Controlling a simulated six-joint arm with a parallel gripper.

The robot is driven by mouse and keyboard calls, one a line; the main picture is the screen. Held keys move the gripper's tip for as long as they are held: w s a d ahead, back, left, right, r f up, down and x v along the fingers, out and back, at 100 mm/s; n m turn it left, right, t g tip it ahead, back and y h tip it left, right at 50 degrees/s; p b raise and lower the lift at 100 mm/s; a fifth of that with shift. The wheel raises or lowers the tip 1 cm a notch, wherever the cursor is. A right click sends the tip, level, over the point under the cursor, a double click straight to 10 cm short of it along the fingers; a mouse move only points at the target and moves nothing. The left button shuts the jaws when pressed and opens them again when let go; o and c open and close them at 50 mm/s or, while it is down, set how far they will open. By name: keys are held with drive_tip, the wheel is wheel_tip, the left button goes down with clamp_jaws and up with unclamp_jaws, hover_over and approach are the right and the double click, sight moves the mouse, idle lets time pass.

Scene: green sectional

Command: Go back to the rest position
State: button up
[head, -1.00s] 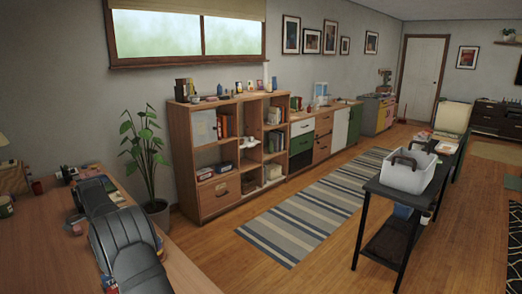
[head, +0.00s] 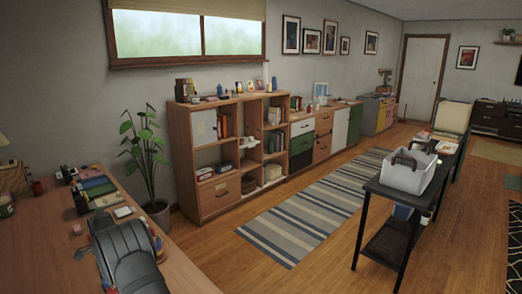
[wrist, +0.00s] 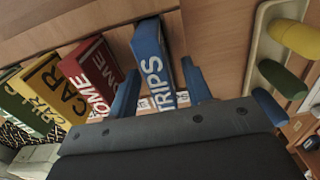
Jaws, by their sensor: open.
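In the wrist view my gripper (wrist: 160,66) has its two blue fingers apart. A blue book marked TRIPS (wrist: 153,52) shows between and beyond the fingers; contact with them cannot be made out. A red HOME book (wrist: 92,72), a yellow CAR book (wrist: 50,88) and a green book (wrist: 28,112) stand in a row to its left. In the head view my dark arm (head: 128,257) is over the near part of the desk (head: 185,270), and its fingers are hidden there.
A row of coloured books (head: 96,188) lies at the desk's back, with a small white item (head: 123,211) in front. A pale tray (wrist: 262,45) with yellow, green and blue rounded items is at right in the wrist view. A potted plant (head: 145,150) stands beyond the desk.

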drive_tip(key=shift+f, duration=0.6)
wheel_tip(320, 180, up, 9)
drive_tip(key=w+d+r+n, duration=0.1)
drive_tip(key=w+d, duration=0.3)
drive_tip(key=d, duration=0.6)
drive_tip(key=shift+w+d+r, duration=0.25)
drive_tip(key=shift+r, duration=0.05)
drive_tip(key=shift+m, duration=0.5)
drive_tip(key=s+a, duration=0.1)
drive_tip(key=a, duration=0.2)
drive_tip(key=s+a+f, duration=0.1)
drive_tip(key=s+a, duration=0.1)
drive_tip(key=a, duration=0.1)
drive_tip(key=s+a, duration=0.1)
drive_tip(key=a, duration=0.3)
drive_tip(key=shift+s+f, duration=0.15)
drive_tip(key=shift+f, duration=0.25)
drive_tip(key=f, duration=0.8)
drive_tip(key=shift+s+a+f, duration=0.1)
drive_tip(key=shift+a+f, duration=0.15)
drive_tip(key=shift+r, duration=0.55)
